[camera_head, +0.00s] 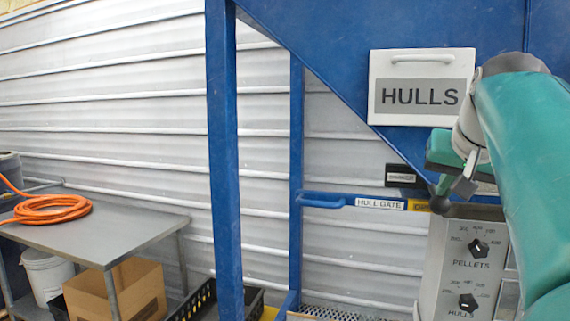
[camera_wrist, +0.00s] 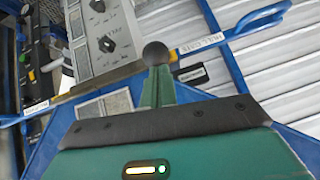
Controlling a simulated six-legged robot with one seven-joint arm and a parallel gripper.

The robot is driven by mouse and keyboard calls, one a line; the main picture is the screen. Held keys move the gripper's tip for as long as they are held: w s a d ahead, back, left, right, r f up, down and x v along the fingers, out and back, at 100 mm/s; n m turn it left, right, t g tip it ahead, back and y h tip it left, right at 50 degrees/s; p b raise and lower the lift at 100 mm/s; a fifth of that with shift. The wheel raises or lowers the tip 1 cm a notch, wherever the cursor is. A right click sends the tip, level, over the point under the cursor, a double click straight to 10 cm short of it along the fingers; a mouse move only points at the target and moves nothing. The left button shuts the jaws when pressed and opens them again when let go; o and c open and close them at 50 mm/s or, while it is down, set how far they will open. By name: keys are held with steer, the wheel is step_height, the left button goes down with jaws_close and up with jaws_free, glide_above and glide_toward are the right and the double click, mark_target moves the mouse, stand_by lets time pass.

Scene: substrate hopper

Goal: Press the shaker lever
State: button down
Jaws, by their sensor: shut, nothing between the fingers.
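A dark round knob (camera_head: 440,204), seemingly that of the shaker lever, shows right at the tips of my gripper (camera_head: 443,190) in the head view. In the wrist view the knob (camera_wrist: 155,53) is straight beyond the narrow green fingers of my gripper (camera_wrist: 157,72), which are together and hold nothing. Knob and fingertips overlap in both views; I cannot tell whether they touch. The lever's arm is hidden.
The blue hopper with its HULLS sign (camera_head: 420,88) stands above. The blue HULL GATE handle (camera_head: 325,201) lies left of the knob, and the dial box (camera_head: 470,262) below. A steel table (camera_head: 100,235) with an orange hose (camera_head: 47,210) is at the left.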

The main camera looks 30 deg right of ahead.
step_height(320, 180, down, 3)
steer(key=shift+s+r, duration=0.1)
steer(key=shift+r, duration=0.05)
steer(key=shift+d+f, duration=0.1)
steer(key=shift+f, duration=0.4)
steer(key=shift+r, duration=0.4)
glide_toward(446, 207)
steer(key=v, duration=0.4)
steer(key=shift+r, duration=0.4)
steer(key=shift+d, duration=0.1)
